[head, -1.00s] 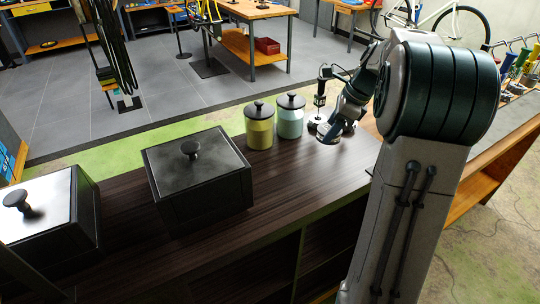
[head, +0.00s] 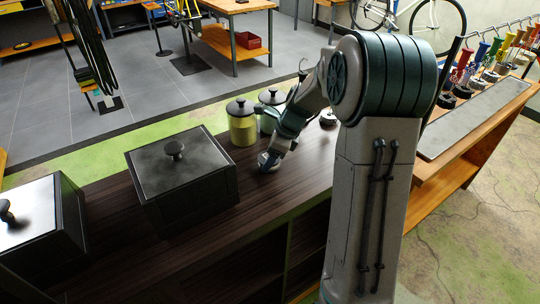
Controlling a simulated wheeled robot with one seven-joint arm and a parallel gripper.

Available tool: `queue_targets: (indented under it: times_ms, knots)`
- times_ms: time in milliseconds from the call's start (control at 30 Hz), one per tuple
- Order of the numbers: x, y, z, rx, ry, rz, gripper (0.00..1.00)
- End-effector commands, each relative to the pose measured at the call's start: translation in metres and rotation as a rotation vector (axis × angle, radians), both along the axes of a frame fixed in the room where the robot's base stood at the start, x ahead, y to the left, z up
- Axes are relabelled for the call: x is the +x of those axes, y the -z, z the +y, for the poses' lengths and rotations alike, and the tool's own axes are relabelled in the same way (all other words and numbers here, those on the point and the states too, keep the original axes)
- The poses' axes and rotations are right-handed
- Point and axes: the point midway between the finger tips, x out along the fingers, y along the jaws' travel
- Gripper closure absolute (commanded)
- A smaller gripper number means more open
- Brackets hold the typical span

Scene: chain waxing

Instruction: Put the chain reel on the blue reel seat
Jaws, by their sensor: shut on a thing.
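My gripper (head: 268,161) is low over the dark wooden counter, right of the nearer black box. It is shut on a small round grey thing that appears to be the chain reel; the fingers and wrist hide much of it. I cannot tell whether the reel touches the counter. I cannot pick out the blue reel seat for certain. A small silver round thing (head: 328,117) is on the counter's far right, partly hidden by my arm.
Two black lidded boxes stand on the counter (head: 236,222), the nearer one (head: 175,190) left of my gripper. Colourful-handled items (head: 482,60) line the right bench. Counter between box and gripper is clear.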

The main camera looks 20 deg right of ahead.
Motion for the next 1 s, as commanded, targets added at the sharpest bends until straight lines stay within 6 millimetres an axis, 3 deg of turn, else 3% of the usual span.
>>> queue_targets:
  times_ms: [400, 433, 500, 767, 1000]
  knots:
    - [0.001, 0.006, 0.000, 0.000, 0.001, -0.003, 0.75]
    - [0.000, 0.006, 0.000, 0.000, 0.001, -0.002, 0.34]
    - [0.000, 0.006, 0.000, 0.000, 0.001, -0.002, 0.18]
    - [0.000, 0.005, -0.001, 0.000, 0.001, -0.002, 0.18]
    - [-0.003, -0.018, -0.009, -0.002, 0.002, -0.007, 0.18]
